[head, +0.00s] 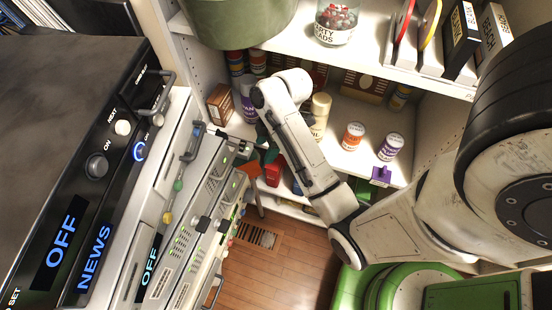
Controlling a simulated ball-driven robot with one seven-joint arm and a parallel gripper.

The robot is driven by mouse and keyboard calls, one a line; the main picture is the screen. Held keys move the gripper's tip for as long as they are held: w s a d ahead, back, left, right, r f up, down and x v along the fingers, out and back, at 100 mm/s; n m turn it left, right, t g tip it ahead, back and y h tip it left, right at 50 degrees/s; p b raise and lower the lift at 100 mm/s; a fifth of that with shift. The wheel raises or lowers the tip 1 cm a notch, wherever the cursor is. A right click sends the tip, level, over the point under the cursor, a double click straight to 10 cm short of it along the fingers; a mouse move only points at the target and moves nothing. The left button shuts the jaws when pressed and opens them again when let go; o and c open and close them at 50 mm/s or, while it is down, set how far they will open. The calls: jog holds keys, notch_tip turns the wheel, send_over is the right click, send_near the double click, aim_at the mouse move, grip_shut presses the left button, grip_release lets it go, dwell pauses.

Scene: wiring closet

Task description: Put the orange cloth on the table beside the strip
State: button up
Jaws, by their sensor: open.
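A small orange-red piece (251,169) shows just below my gripper, beside the rack front; it may be the orange cloth, but it is partly hidden and too small to be sure. My gripper (241,148) is at the end of my bent arm, pointing left toward the rack's front. It is open, and I see nothing held in it. I cannot tell whether it touches the rack or the orange piece. I cannot make out a table or a strip in this view.
A rack of equipment (185,215) with handles and knobs fills the left, below a black unit (95,150). White shelves (345,165) with cans, boxes and a jar (336,22) stand behind my arm. Wooden floor (285,265) with a vent (256,236) is open below.

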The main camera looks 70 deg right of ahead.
jog(key=s+a+m+g+h, duration=0.1)
jog(key=s+a+m+h, duration=0.2)
jog(key=s+a+m, duration=0.6)
jog(key=s+a, duration=0.1)
jog(key=a, duration=0.3)
jog(key=shift+a+g, duration=0.3)
jog(key=shift+c, duration=0.4)
dwell(2.0)
